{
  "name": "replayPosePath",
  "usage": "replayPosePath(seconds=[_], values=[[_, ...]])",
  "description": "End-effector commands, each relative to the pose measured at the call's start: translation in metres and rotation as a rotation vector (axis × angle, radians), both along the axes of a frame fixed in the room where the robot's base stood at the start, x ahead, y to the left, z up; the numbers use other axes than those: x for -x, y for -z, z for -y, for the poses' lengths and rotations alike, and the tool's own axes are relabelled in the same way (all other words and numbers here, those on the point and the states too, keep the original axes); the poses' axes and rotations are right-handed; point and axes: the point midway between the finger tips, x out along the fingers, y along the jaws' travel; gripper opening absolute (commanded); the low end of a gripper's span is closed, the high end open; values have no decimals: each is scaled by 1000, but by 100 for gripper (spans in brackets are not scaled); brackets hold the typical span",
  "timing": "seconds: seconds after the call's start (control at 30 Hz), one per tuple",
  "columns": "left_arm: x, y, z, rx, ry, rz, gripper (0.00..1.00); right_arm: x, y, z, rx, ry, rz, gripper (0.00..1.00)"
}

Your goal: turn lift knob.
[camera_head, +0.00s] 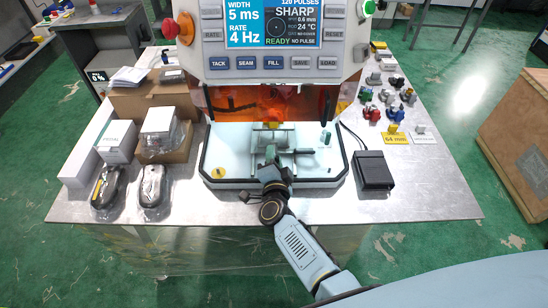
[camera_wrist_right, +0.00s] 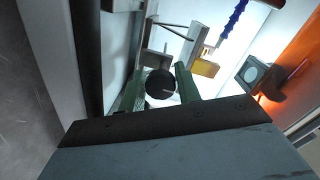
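The lift knob (camera_wrist_right: 160,85) is a round black knob with a white mark, seen end-on in the right wrist view. My right gripper (camera_wrist_right: 160,90) has its two green fingers on either side of the knob. The fingers stand apart, with the knob between their tips; narrow gaps seem to show, but I cannot tell whether either finger touches it. In the head view my right gripper (camera_head: 271,158) is over the white tray (camera_head: 222,150) of the machine (camera_head: 290,85), and it hides the knob. My left gripper is not in view.
A black pedal box (camera_head: 373,170) stands right of the tray. Boxes (camera_head: 118,141) and packaged items (camera_head: 151,186) fill the table's left. Small coloured parts (camera_head: 372,113) and a yellow "64 mm" card (camera_head: 395,138) lie at right. The table's front right is clear.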

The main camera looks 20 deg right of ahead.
Motion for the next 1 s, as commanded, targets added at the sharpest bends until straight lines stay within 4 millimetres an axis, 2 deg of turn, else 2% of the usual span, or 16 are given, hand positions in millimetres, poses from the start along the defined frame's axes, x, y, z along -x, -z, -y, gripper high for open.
replayPosePath(seconds=[0.03,0.1,0.37,0.53,0.67,1.0], values=[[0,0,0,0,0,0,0,0,0,0,0,0,-1,40],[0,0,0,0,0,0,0,0,0,0,0,0,0,49],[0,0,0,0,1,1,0,0,0,0,0,0,1,50],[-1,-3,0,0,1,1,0,11,-1,-3,-1,0,-1,50],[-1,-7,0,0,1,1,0,31,-3,-8,-2,0,-2,50],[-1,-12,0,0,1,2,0,100,-9,-25,-1,1,-1,50]])
